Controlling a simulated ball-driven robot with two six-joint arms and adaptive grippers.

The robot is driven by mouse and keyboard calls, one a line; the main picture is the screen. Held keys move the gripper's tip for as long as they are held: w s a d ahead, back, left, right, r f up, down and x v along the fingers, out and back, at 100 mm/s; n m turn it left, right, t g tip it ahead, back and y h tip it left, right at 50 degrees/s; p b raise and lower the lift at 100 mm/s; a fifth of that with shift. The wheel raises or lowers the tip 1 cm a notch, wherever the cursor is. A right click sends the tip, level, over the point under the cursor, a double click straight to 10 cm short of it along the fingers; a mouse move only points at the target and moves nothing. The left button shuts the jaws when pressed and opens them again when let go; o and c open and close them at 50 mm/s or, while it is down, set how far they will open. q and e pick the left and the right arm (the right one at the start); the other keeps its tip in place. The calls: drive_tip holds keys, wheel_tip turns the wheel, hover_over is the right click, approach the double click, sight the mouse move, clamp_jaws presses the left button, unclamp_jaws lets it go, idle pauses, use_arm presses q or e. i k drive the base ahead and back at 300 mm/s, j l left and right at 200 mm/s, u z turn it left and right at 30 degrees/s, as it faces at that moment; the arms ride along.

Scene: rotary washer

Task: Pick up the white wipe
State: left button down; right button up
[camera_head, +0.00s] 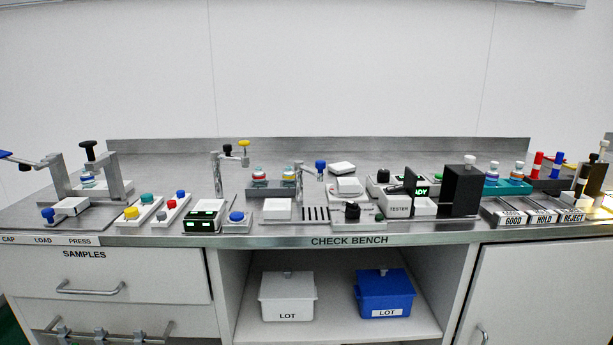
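A small white flat-topped piece (341,167) lies at the back middle of the steel bench, behind a white rounded block (348,187). It looks most like the white wipe, but at this size I cannot tell cloth from a solid block. Another white block (277,208) sits nearer the front, left of a slotted drain plate. Neither of my grippers shows in the head view.
The steel bench (130,228) is crowded with fixtures. A press (92,175) stands left, button boxes (145,208) beside it, a black tester tower (462,190) to the right. White (287,296) and blue (385,293) lot boxes sit on the shelf below.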

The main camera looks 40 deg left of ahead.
sight(342, 167)
drive_tip(key=i+l+u, duration=0.15)
drive_tip(key=i+u, duration=0.15)
drive_tip(key=i, duration=0.2)
drive_tip(key=i+l+u, duration=0.3)
drive_tip(key=i, duration=0.15)
